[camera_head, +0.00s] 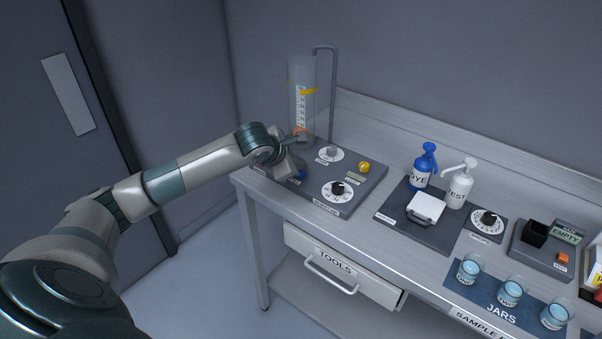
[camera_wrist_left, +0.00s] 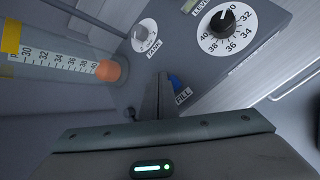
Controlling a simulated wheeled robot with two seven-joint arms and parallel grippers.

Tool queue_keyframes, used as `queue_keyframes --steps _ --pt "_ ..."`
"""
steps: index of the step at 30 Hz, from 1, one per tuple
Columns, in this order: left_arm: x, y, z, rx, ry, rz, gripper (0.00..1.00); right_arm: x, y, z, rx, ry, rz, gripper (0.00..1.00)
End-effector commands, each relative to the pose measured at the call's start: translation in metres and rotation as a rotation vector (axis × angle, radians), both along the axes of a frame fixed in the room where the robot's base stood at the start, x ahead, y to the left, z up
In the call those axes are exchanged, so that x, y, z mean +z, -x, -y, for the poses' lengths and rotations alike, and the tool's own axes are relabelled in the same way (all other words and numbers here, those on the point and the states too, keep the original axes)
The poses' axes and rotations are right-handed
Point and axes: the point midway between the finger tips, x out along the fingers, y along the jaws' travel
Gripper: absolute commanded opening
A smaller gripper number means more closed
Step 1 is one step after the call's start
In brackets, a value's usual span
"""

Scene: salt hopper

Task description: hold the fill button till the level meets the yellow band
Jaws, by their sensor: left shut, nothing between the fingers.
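A clear upright tank (camera_head: 302,112) stands at the back left of the bench, with a printed scale and a yellow band (camera_head: 308,91) in its upper part. An orange float-like piece (camera_head: 299,131) sits low in it; in the left wrist view, the orange piece (camera_wrist_left: 108,70) is by the 40 end and the yellow band (camera_wrist_left: 11,37) beyond the 30 end. The blue fill button (camera_wrist_left: 175,82) is on the dark panel, partly hidden by my fingers. My left gripper (camera_head: 295,171) is shut and empty, its tips (camera_wrist_left: 163,90) right beside the button; contact is unclear.
A thin grey post (camera_head: 332,80) rises behind the tank. Bottles (camera_head: 424,165) and jars (camera_head: 510,291) stand farther right.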

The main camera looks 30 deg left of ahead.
Motion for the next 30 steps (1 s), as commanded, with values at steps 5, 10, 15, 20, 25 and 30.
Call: queue_keyframes --steps 5,10,15,20,25,30 --pt "-0.0001 0.0001 -0.0001 0.0 0.0 0.0 0.0 0.0 -0.0001 0.0007 0.0 0.001 0.0 0.0" --pt "0.0 0.0 0.0 0.0 0.0 0.0 0.0 0.0 -0.0001 0.0007 0.0 0.001 0.0 0.0" --pt "-0.0001 0.0001 -0.0001 0.0 0.0 0.0 0.0 0.0 -0.0002 0.0007 0.0 0.001 0.0 0.0" --pt "-0.0001 0.0001 -0.0001 0.0 0.0 0.0 0.0 0.0 -0.0003 0.0006 0.0 0.001 0.0 0.0" --pt "-0.0012 0.0 0.0 0.0 0.0 0.0 0.0 -0.0017 -0.0004 0.0007 0.0 0.001 0.0 0.0" --pt "-0.005 0.0 0.0 0.0 0.0 0.0 0.0 -0.008 -0.0005 0.0005 0.0 0.001 0.0 0.0"
